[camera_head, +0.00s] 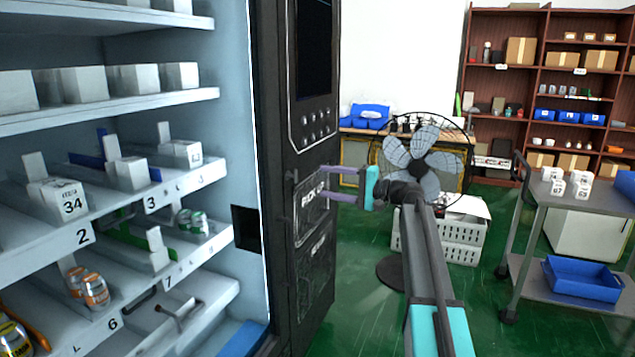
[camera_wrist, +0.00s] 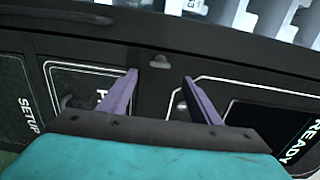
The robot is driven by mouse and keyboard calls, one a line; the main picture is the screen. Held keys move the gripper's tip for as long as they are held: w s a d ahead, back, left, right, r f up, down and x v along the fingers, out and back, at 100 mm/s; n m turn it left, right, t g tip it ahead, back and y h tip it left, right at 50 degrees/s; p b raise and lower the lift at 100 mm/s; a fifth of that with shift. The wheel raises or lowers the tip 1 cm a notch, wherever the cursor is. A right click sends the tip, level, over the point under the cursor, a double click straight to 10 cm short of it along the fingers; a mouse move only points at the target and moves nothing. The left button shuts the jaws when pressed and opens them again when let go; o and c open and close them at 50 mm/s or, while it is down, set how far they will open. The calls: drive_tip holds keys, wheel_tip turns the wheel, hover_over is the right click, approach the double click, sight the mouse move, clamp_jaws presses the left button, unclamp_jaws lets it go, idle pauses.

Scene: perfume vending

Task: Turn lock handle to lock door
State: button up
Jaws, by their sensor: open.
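The black door (camera_head: 318,125) of the vending machine stands along the right side of the white shelves in the head view. It carries a "PICKUP" panel, a row of small buttons and a dark screen. My gripper (camera_head: 322,182) is in front of the door face at the height of the "PICKUP" panel. In the wrist view its two purple fingers (camera_wrist: 160,76) are apart and empty. A small grey piece, which looks like the lock handle (camera_wrist: 159,61), shows on the black door just beyond and between the fingertips. Contact with it cannot be told. The handle is not clear in the head view.
The machine's interior shelves (camera_head: 110,108) hold boxes and small items at left. A black block (camera_head: 246,228) sits at the inner edge. A fan (camera_head: 418,165) stands behind my arm. A grey cart (camera_head: 575,200) with a blue bin (camera_head: 582,279) is at right. Green floor lies between.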

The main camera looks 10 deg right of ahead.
drive_tip(key=shift+v, duration=1.85)
drive_tip(key=shift+f, duration=0.1)
drive_tip(key=s+a+f+g+h+p, duration=0.1)
drive_tip(key=s+a+f+g+h, duration=0.2)
drive_tip(key=f, duration=0.9)
drive_tip(key=s+a+f+g+p, duration=0.1)
drive_tip(key=s+a+f, duration=0.35)
drive_tip(key=f, duration=0.75)
drive_tip(key=s+a+f+g+h+p, duration=0.1)
drive_tip(key=s+a+f+g+h, duration=0.2)
drive_tip(key=f, duration=1)
drive_tip(key=s+a+f+n+g+p, duration=0.1)
drive_tip(key=s+a+f, duration=0.3)
drive_tip(key=s+f, duration=0.65)
drive_tip(key=s+a+f+n+g+h+p, duration=0.1)
drive_tip(key=s+f+g+h, duration=0.1)
drive_tip(key=s+f, duration=0.65)
drive_tip(key=s+a+f+n+g+h+p, duration=0.1)
drive_tip(key=s+f+n+g+h, duration=0.15)
drive_tip(key=s+f, duration=0.6)
drive_tip(key=s+d+n+g+h+p, duration=0.1)
drive_tip(key=s+d+h, duration=0.1)
drive_tip(key=s, duration=0.9)
drive_tip(key=s+d+f+n+g+h+p, duration=0.1)
drive_tip(key=s+d+g+h, duration=0.1)
drive_tip(key=s, duration=0.8)
drive_tip(key=shift+s+d, duration=0.25)
drive_tip(key=shift+s, duration=0.15)
